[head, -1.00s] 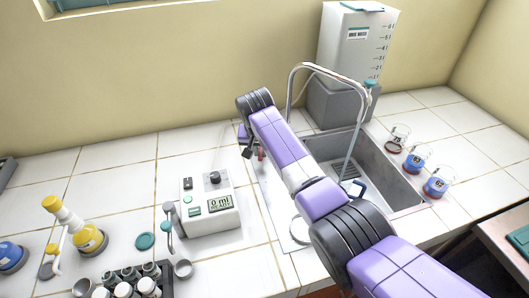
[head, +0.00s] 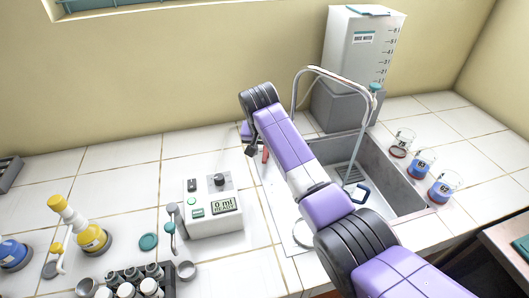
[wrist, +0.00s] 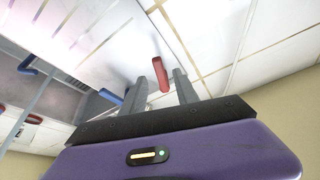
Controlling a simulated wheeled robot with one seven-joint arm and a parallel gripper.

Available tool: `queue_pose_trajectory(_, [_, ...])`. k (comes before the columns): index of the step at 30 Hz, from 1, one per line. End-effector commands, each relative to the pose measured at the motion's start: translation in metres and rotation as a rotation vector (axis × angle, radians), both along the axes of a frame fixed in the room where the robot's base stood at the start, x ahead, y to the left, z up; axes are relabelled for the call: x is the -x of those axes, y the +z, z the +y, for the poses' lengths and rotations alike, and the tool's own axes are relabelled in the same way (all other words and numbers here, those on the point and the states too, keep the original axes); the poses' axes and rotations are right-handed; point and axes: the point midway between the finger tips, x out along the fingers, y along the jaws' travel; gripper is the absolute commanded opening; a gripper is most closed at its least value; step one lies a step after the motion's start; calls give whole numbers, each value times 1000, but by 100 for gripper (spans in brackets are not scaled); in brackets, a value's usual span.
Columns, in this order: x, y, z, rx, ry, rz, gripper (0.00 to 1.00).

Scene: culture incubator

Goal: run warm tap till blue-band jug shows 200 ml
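The red tap lever (head: 265,154) stands at the back left of the sink; in the wrist view the red lever (wrist: 160,62) lies by my fingertips, its lower end in the gap between them. I cannot tell if they touch it. A blue lever (wrist: 111,97) is left of it. My gripper (wrist: 167,68) is open; in the head view it is mostly hidden by my wrist. The spout (head: 335,72) arches over the sink.
Several labelled beakers, one with a red base (head: 400,144), stand right of the sink (head: 405,195). A dispenser reading "0 ml READY" (head: 213,208) stands left of it. A tall graduated tank (head: 358,50) is behind. Yellow-capped bottles (head: 92,238) and a vial rack (head: 168,287) are at lower left.

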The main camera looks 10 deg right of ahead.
Motion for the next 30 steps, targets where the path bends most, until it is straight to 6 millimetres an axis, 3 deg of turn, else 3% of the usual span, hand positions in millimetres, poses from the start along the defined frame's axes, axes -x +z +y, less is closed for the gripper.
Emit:
queue_pose_trajectory(10, [17, 42, 5, 0, 0, -1, 36])
queue_pose_trajectory(30, [19, 47, 6, 0, 0, 0, 36])
